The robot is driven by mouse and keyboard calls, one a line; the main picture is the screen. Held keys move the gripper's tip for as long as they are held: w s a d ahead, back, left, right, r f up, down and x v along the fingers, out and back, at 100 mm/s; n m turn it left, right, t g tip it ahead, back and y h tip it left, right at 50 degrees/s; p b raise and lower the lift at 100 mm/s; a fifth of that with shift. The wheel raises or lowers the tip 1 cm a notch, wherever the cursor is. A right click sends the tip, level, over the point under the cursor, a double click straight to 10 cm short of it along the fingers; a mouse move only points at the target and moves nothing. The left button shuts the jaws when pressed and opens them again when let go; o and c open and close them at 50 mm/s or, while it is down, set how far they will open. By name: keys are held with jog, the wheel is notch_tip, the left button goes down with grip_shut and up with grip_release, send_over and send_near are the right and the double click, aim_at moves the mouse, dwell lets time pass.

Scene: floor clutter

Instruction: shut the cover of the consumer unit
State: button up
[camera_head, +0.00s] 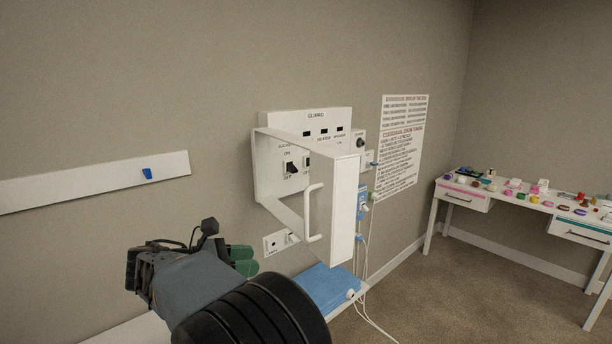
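The consumer unit (318,118) is a white box on the wall with black switches and printed labels on its front. Its white cover (345,210) stands open, swung out from the wall, and hides part of the switch panel. A white bar handle (311,213) sticks out on the left side of the cover. My gripper (243,261), with green fingertips, is below and left of the cover, apart from the handle. The fingertips show close together, but from this angle I cannot tell how far apart they are. Nothing is visible between them.
A wall socket (276,243) is just behind my gripper. A blue-topped low shelf (322,287) and hanging white cables (366,265) are below the unit. A white rail (90,182) runs along the wall at left. A cluttered desk (520,197) stands at right; carpet before it is clear.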

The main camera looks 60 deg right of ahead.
notch_tip(320, 180, up, 7)
jog(key=d+g+h+p, duration=0.1)
jog(key=g+p, duration=0.1)
jog(key=p, duration=0.1)
send_over(307, 236)
jog(key=shift+w+d+r, duration=0.15)
jog(key=shift+d+r, duration=0.1)
jog(key=shift+r, duration=0.05)
grip_shut()
dwell(0.4)
